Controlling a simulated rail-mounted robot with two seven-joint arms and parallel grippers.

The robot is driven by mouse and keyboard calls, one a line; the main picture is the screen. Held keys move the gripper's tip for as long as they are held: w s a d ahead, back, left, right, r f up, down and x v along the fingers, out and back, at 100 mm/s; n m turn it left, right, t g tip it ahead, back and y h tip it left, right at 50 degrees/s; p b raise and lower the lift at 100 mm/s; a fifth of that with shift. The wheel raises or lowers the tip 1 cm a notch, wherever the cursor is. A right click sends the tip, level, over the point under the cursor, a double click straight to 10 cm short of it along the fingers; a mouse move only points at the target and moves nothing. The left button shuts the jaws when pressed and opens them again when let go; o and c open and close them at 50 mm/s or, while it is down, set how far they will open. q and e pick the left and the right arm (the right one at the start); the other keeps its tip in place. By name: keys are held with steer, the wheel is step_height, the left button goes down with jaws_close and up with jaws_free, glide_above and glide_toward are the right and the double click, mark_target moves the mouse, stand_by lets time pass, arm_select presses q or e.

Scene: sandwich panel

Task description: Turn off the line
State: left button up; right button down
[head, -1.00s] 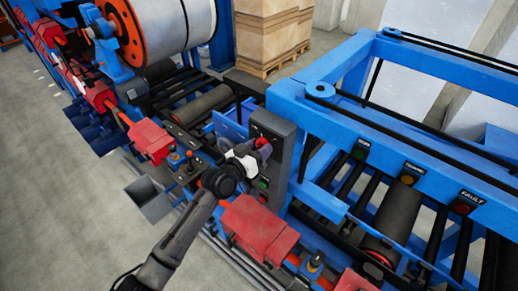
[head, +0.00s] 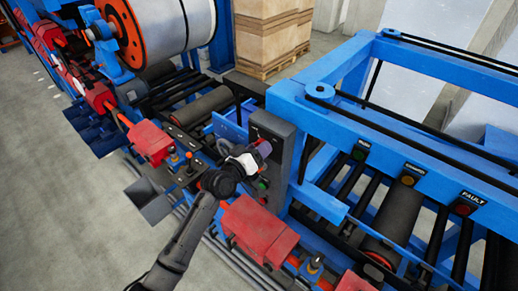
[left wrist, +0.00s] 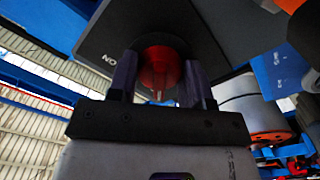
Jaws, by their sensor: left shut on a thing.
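A dark grey control box (head: 285,135) stands upright at the corner of the blue line frame. In the left wrist view its face (left wrist: 205,28) carries a red knob (left wrist: 158,70) on a dark round base, with the letters "ON" at the left. My left gripper (left wrist: 160,88) is shut on the red knob, one finger on each side. In the head view my left gripper (head: 262,148) is against the box's upper front and hides the knob. A green button (head: 263,184) sits lower on the box. My right gripper is not in view.
Indicator lamps (head: 407,180) stand on the blue frame (head: 425,155), the last marked FAULT. A red guard (head: 258,228) lies below the box, and a small joystick panel (head: 183,155) to its left. Grey floor (head: 70,215) is clear at lower left.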

arm_select(q)
steer(key=o, duration=0.9)
steer(key=shift+s+a, duration=0.1)
steer(key=shift+b+v, duration=1.2)
steer(key=shift+v, duration=5.6)
